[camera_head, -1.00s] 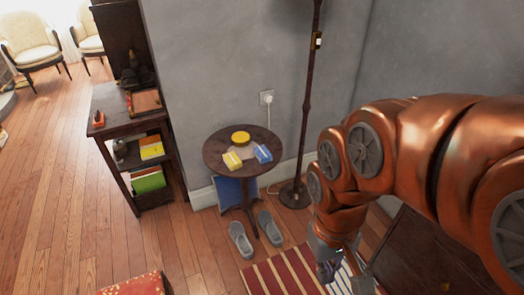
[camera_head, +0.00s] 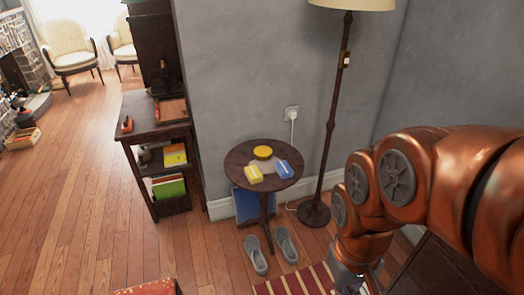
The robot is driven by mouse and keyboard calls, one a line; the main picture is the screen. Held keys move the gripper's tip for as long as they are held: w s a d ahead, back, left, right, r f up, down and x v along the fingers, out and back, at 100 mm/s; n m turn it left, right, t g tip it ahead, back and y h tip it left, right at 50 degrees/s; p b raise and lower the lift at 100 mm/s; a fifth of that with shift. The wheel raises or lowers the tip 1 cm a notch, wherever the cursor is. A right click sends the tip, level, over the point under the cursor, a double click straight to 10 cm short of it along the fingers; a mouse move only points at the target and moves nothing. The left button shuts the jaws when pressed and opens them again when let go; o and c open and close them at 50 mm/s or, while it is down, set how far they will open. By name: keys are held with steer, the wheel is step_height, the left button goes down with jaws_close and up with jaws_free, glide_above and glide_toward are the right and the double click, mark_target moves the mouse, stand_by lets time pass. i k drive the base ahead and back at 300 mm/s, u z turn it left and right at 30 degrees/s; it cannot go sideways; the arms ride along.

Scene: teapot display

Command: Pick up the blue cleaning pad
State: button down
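The blue cleaning pad (camera_head: 285,169) lies near the right edge of the small round dark table (camera_head: 237,181). A yellow pad (camera_head: 253,174) lies to its left, and a round yellow tin-like item (camera_head: 263,152) sits behind them. A pale cloth or mat lies between these things. My gripper (camera_head: 350,284) is at the bottom edge of the picture, low and to the right of the table, well apart from the blue pad. Its fingertips are cut off or too small to make out.
A floor lamp (camera_head: 327,130) stands right of the table. Grey slippers (camera_head: 256,254) and a striped rug (camera_head: 300,282) lie in front. A dark shelf (camera_head: 150,134) stands to the left. A blue flat object (camera_head: 243,202) leans beneath the table. Wooden floor at left is open.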

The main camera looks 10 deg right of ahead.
mark_target(283, 169)
steer(key=z, duration=0.15)
steer(key=i, duration=1.05)
steer(key=u, duration=0.95)
steer(key=i, duration=0.2)
steer(key=u, duration=0.2)
